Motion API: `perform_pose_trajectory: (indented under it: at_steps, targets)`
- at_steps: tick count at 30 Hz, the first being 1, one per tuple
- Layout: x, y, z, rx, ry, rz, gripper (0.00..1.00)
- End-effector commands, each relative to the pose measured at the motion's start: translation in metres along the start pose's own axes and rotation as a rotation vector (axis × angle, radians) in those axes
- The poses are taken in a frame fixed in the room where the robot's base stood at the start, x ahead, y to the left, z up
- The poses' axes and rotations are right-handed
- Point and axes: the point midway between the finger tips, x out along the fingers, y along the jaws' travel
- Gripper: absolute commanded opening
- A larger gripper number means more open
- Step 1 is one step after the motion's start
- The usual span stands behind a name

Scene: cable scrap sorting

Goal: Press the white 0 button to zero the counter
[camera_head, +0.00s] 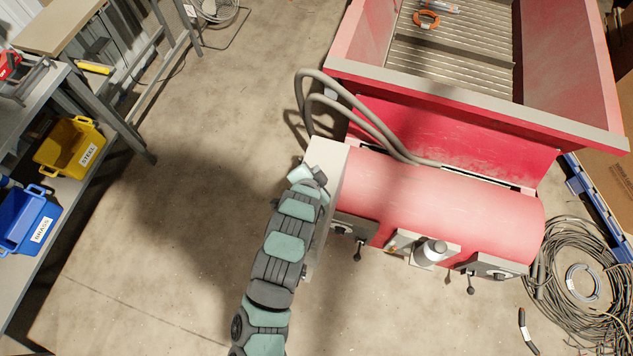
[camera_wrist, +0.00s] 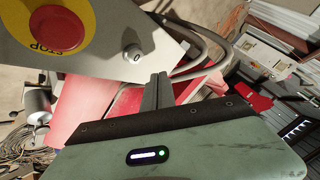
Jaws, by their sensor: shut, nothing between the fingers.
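The white 0 button (camera_wrist: 133,54) shows in the wrist view as a small pale round knob with a dark mark. It sits on a grey panel (camera_wrist: 105,62), to the right of a large red stop button (camera_wrist: 57,29) on a yellow disc. My gripper (camera_wrist: 160,77) is shut and empty. Its fingertips appear just below and right of the button in the wrist view; I cannot tell how far they are from the panel. In the head view the grey control box (camera_head: 328,157) is partly behind my arm, and the button and fingertips are hidden. No counter display is visible.
The red machine (camera_head: 450,205) has grey hoses (camera_head: 345,95) looping behind the control box and levers (camera_head: 358,250) along its front. A cable coil (camera_head: 580,285) lies at right. Yellow (camera_head: 70,145) and blue (camera_head: 25,220) bins stand at left. Floor between is clear.

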Motion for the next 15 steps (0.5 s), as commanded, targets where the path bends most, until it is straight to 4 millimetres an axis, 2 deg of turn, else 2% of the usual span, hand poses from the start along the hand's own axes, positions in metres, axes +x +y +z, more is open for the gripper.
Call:
perform_pose_trajectory:
  at_steps: [1,6,15]
  targets:
    - [0.009,0.007,0.007,0.0,-0.001,0.002,0.0]
    - [0.021,0.015,0.015,-0.001,0.0,0.001,0.0]
    - [0.022,0.016,0.016,-0.001,0.001,-0.001,0.0]
